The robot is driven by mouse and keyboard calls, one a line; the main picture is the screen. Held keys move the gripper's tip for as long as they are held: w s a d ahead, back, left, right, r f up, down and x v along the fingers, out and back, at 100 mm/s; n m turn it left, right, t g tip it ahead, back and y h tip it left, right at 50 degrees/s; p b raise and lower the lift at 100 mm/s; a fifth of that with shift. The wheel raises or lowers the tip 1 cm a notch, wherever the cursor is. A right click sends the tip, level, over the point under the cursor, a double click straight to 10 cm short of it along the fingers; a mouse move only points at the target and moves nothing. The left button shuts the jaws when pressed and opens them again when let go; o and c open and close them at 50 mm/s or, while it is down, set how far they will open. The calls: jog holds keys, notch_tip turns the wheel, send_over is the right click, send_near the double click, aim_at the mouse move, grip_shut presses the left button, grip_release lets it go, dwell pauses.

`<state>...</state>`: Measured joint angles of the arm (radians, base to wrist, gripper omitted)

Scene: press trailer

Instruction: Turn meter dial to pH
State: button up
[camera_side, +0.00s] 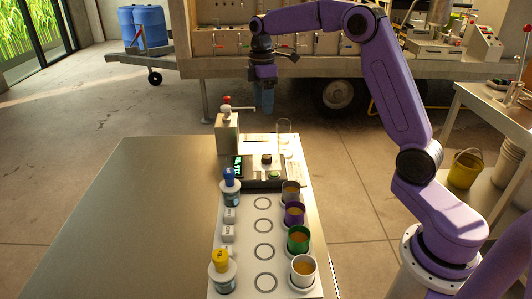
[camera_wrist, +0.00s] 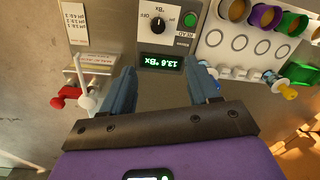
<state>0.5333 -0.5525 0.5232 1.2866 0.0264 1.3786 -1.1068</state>
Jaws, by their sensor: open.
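The meter (camera_side: 252,182) is a dark box on the bench panel. Its black dial (camera_side: 266,159) sits beside a green button (camera_side: 274,174). In the wrist view the meter appears upside down, and its dial (camera_wrist: 158,25) has small labels around it, including OFF and °Bx. The dial's white mark seems to face °Bx. The lit display (camera_wrist: 160,62) reads 13.6 °Bx. My gripper (camera_side: 265,104) hangs fingers-down, well above and beyond the meter. In the wrist view my gripper (camera_wrist: 165,75) is open and empty, its fingers apart from the dial.
Several colored cups, including a green one (camera_side: 298,240), and dropper bottles (camera_side: 222,272) line the panel. The bench's left side (camera_side: 150,210) is clear.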

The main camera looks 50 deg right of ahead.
aim_at(266, 156)
jog(key=f, duration=1.7)
jog(key=shift+s+d+f, duration=0.15)
jog(key=shift+s+f, duration=0.1)
jog(key=shift+s, duration=0.15)
jog(key=c, duration=1)
